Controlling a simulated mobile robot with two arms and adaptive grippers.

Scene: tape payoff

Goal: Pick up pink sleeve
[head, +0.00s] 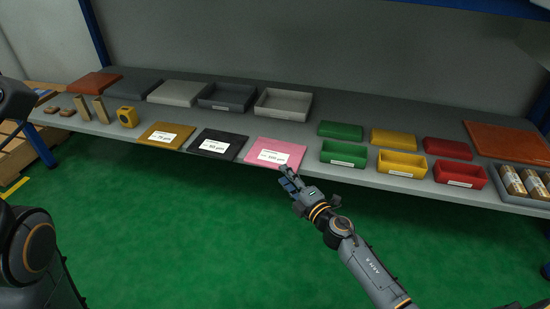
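The pink sleeve (276,152) lies flat on the shelf at its front edge, with a white label on it. It is right of a black sleeve (217,144) and a mustard-yellow sleeve (165,135), which also carry labels. My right gripper (287,178) is just in front of and below the pink sleeve's front edge, pointing toward it. It does not visibly hold the sleeve. Its fingers are small and seen from behind, so their opening is unclear. Parts of my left arm show at the left edge; its gripper is not visible.
Green (343,153), yellow (402,163) and red (460,173) bins stand right of the pink sleeve. Grey (226,97) and white (284,104) trays sit behind. A yellow tape measure (127,117) is at left. The green floor in front of the shelf is clear.

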